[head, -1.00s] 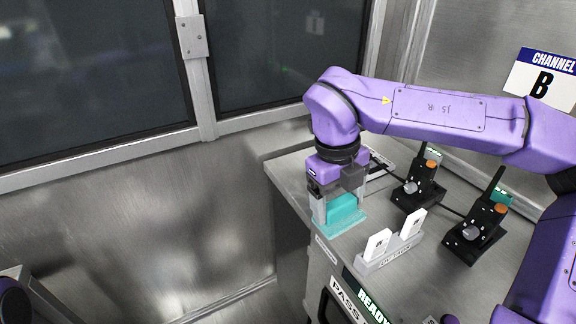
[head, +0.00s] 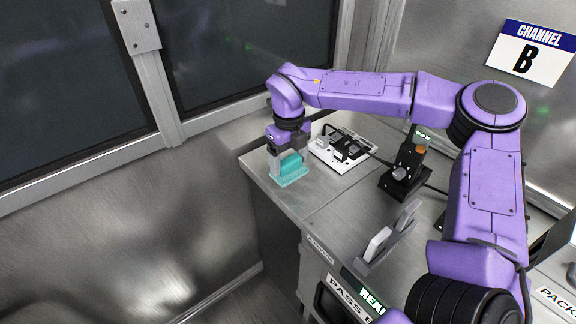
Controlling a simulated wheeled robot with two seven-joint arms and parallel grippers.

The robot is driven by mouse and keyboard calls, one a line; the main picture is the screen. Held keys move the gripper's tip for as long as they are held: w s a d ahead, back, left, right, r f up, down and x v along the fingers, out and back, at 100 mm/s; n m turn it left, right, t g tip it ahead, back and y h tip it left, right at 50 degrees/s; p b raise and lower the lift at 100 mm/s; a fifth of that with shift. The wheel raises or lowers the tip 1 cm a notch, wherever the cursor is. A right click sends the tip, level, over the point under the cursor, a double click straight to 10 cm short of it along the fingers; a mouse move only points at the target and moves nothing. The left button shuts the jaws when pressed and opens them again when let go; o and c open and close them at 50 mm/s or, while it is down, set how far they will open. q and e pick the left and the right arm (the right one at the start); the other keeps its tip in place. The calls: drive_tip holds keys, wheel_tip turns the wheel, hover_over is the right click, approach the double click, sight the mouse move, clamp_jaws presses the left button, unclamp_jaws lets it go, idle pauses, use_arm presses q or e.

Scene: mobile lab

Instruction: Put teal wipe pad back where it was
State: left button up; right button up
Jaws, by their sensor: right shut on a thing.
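The teal wipe pad (head: 288,172) is at the far left corner of the metal bench top, with a wider flat base and a raised block. My right gripper (head: 287,163) points down with its fingers on either side of the raised block, shut on it. The pad's base looks to be at or very near the bench surface; I cannot tell whether it touches. The left gripper is not in view.
Right of the pad is a white plate (head: 343,150) with a black clamp-like device. A black fixture with an orange knob (head: 404,170) stands further right. A grey holder with white cards (head: 381,240) is near the front edge. Bare bench (head: 325,195) lies between.

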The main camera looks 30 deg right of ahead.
sight(288, 169)
drive_tip(key=shift+w+d+f, duration=0.25)
drive_tip(key=shift+w+f, duration=0.2)
drive_tip(key=shift+f, duration=0.25)
wheel_tip(288, 169, down, 3)
drive_tip(key=shift+w+f, duration=0.1)
drive_tip(key=shift+f, duration=0.1)
drive_tip(key=o, duration=1)
drive_tip(key=shift+o, duration=0.2)
wheel_tip(288, 169, up, 12)
drive_tip(key=shift+r, duration=0.1)
